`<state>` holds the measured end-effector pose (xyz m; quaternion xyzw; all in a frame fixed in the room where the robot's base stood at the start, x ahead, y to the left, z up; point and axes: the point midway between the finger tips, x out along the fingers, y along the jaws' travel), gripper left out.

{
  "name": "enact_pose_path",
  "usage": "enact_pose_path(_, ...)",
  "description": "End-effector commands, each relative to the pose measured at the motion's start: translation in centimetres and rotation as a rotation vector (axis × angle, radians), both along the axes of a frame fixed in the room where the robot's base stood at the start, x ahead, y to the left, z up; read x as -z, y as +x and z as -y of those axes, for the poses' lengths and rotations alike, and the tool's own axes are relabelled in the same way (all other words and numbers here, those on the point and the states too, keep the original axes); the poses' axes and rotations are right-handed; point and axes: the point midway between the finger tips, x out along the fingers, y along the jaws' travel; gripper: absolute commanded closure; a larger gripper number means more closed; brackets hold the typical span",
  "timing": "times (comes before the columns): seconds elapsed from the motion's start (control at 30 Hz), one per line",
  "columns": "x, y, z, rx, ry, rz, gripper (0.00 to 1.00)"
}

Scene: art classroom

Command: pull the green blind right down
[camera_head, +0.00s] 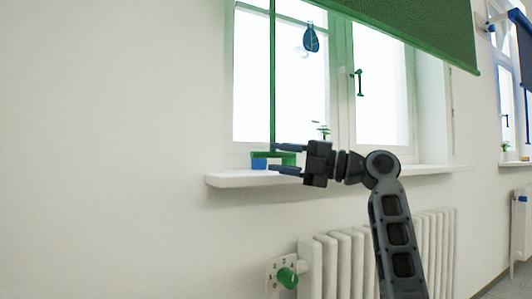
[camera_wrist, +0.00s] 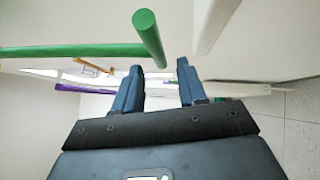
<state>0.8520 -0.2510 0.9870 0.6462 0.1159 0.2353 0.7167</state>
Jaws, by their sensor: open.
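The green blind (camera_head: 420,28) hangs over the top of the window, with its lower edge slanting across the upper panes. A thin green rod (camera_head: 272,80) runs down to a short green crossbar (camera_head: 286,155) just above the sill. My gripper (camera_head: 272,158) is open and points left, with one finger above the crossbar and one below it in the head view. In the wrist view the crossbar (camera_wrist: 148,35) points towards the camera, its far part between the fingertips. The rod (camera_wrist: 70,51) crosses at left. No finger visibly closes on the crossbar.
A white sill (camera_head: 235,180) lies just below my gripper, with a blue pot (camera_head: 259,163) beside the lower finger. A small plant (camera_head: 322,130) stands behind. A white radiator (camera_head: 345,260) and a plate with a green knob (camera_head: 287,277) are below. The wall at left is clear.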

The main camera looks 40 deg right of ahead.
Motion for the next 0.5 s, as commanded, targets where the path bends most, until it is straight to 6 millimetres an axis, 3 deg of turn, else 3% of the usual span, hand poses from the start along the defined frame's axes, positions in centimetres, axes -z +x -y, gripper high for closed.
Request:
enact_pose_path(0.2,0.3,-2.0,1.1,0.000,0.000,-0.001,0.59)
enact_pose_path(0.5,0.4,-2.3,1.2,-0.001,0.000,0.000,0.59)
